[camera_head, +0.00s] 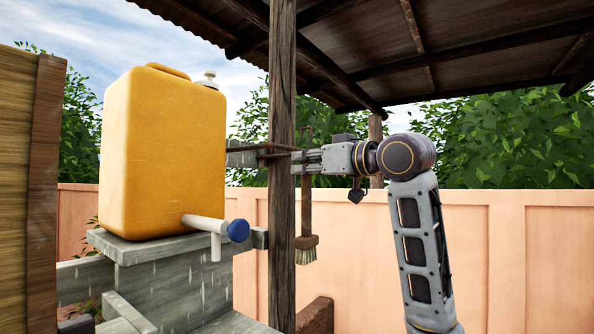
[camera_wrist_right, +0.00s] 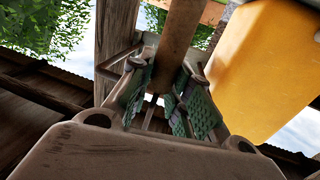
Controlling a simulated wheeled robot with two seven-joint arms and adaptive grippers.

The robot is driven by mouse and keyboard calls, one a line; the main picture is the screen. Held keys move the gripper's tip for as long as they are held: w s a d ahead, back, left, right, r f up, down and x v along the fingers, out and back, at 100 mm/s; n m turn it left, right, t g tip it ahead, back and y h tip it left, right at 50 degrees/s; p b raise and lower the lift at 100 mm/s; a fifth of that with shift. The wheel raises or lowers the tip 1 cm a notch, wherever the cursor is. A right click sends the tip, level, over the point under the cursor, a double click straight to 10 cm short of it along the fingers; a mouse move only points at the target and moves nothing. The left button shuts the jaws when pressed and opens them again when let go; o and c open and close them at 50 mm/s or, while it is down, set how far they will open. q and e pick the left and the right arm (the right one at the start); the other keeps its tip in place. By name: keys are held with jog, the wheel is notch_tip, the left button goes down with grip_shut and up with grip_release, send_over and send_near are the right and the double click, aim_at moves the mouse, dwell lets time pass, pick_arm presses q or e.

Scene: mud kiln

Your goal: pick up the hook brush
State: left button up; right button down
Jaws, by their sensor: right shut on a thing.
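The hook brush (camera_head: 307,213) hangs upright beside the wooden post, its long brown handle up and its pale bristles down. My right gripper (camera_head: 298,161) reaches in from the right and is shut on the upper part of the handle. In the right wrist view the brown handle (camera_wrist_right: 177,40) stands between the green pads of my right gripper (camera_wrist_right: 168,85). The pads hide part of the handle. My left gripper does not show in either view.
A dark wooden post (camera_head: 282,230) stands just left of the brush. A thin metal bar (camera_head: 270,149) sticks out near the gripper. A yellow jerrycan (camera_head: 163,150) with a tap sits on a grey stand (camera_head: 165,279). A pink wall (camera_head: 510,255) runs behind.

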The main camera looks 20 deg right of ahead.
jog(key=b+v, duration=0.3)
jog(key=v, duration=1.1)
jog(key=shift+s, duration=0.2)
